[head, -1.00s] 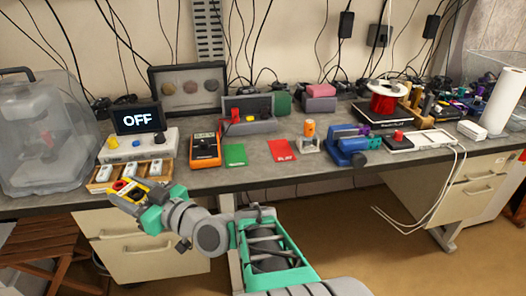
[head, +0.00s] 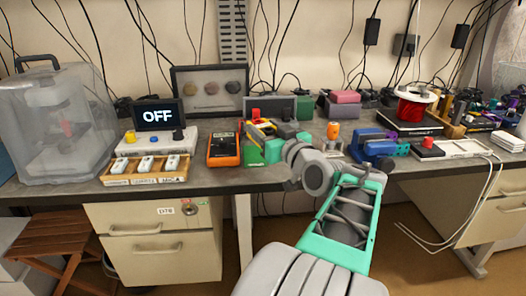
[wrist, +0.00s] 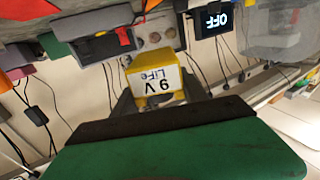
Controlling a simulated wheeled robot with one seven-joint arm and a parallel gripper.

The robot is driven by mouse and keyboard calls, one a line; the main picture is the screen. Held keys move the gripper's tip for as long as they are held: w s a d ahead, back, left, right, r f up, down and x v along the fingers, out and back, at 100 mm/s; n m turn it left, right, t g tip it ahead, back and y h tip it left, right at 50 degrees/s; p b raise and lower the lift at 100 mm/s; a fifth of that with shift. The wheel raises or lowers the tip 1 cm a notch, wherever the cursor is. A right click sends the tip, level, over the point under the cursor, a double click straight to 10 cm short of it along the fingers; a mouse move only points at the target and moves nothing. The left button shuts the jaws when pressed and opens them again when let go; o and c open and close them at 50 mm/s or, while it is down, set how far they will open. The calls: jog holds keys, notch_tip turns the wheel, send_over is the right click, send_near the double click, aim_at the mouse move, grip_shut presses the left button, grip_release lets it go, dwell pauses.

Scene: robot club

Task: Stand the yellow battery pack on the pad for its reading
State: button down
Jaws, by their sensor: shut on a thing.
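The yellow battery pack (wrist: 157,76) is in my gripper (wrist: 157,92), with its white "9 V LiFe" label upside down in the wrist view. The grey fingers are shut on its sides. A display reading OFF (head: 156,115) stands above a white unit (head: 150,142) with knobs. I cannot tell which surface is the pad; a green card (head: 251,156) lies partly hidden below my gripper.
An orange multimeter (head: 224,150) lies left of my gripper. A wooden tray (head: 118,181) holding white modules is at the front left. A blue vise (head: 378,147) and an orange cylinder in a holder (head: 333,132) stand to the right. A framed case (head: 210,88) is behind.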

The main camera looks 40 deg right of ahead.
jog(key=w+d+f, duration=0.1)
jog(key=f, duration=0.1)
jog(key=w+d+f, duration=0.4)
jog(key=shift+w+f+b, duration=0.1)
jog(key=shift+f+b, duration=0.2)
jog(key=shift+b, duration=0.05)
jog(key=shift+w+d+f, duration=0.1)
jog(key=shift+w+f, duration=0.05)
jog(key=shift+f, duration=1.5)
jog(key=shift+f+b, duration=0.1)
jog(key=shift+b, duration=0.2)
jog(key=shift+f, duration=0.15)
jog(key=c, duration=0.6)
grip_release()
